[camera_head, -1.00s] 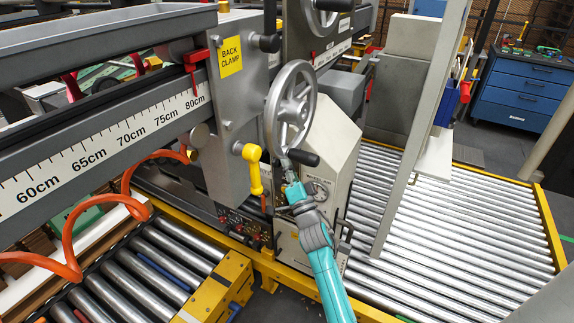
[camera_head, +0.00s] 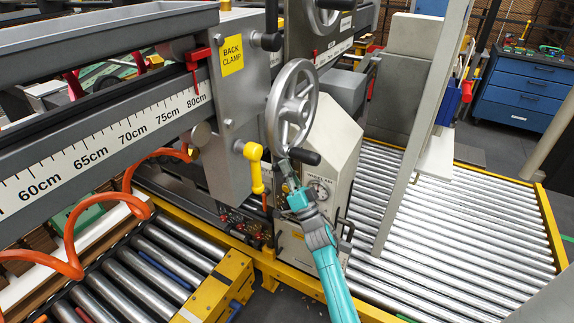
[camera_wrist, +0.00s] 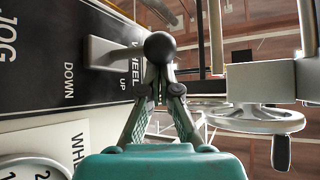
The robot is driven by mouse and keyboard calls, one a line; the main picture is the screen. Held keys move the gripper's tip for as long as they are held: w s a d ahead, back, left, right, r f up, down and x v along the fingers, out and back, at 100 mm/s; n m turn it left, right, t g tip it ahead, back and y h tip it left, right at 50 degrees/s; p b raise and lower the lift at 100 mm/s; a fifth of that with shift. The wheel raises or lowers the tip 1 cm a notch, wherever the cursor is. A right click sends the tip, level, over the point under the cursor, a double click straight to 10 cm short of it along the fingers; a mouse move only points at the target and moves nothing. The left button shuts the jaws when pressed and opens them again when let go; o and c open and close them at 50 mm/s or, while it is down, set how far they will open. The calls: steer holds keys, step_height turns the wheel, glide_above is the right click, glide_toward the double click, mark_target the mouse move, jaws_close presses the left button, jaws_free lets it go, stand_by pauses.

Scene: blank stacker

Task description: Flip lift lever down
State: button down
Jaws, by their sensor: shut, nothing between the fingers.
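In the wrist view, a lever (camera_wrist: 105,53) with a round black knob (camera_wrist: 159,46) sticks out from a dark panel lettered JOG, WHEEL, UP and DOWN. My gripper (camera_wrist: 160,82) is shut and empty, its fingertips just below the knob in the picture; I cannot tell whether they touch it. In the head view my gripper (camera_head: 286,168) is in front of the beige control box (camera_head: 329,150), just below the large handwheel. The lever cannot be made out in the head view.
The grey handwheel (camera_head: 291,105) with its black handle (camera_head: 304,156) is close above my gripper. A yellow-handled lever (camera_head: 255,168) hangs to the left. A round dial (camera_wrist: 34,168) is beside the panel. Roller conveyors (camera_head: 450,235) lie to the right.

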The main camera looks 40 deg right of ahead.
steer(key=shift+d+f+n+y, duration=0.1)
steer(key=shift+f+n+y, duration=0.55)
steer(key=shift+n+y, duration=1.25)
steer(key=shift+a+f+n+y, duration=0.1)
steer(key=shift+f+n+y, duration=0.5)
steer(key=shift+n+y, duration=1.3)
steer(key=shift+d+f+n+y, duration=0.1)
steer(key=shift+f+n+y, duration=0.55)
steer(key=shift+n+y, duration=1.25)
steer(key=shift+w+f, duration=0.1)
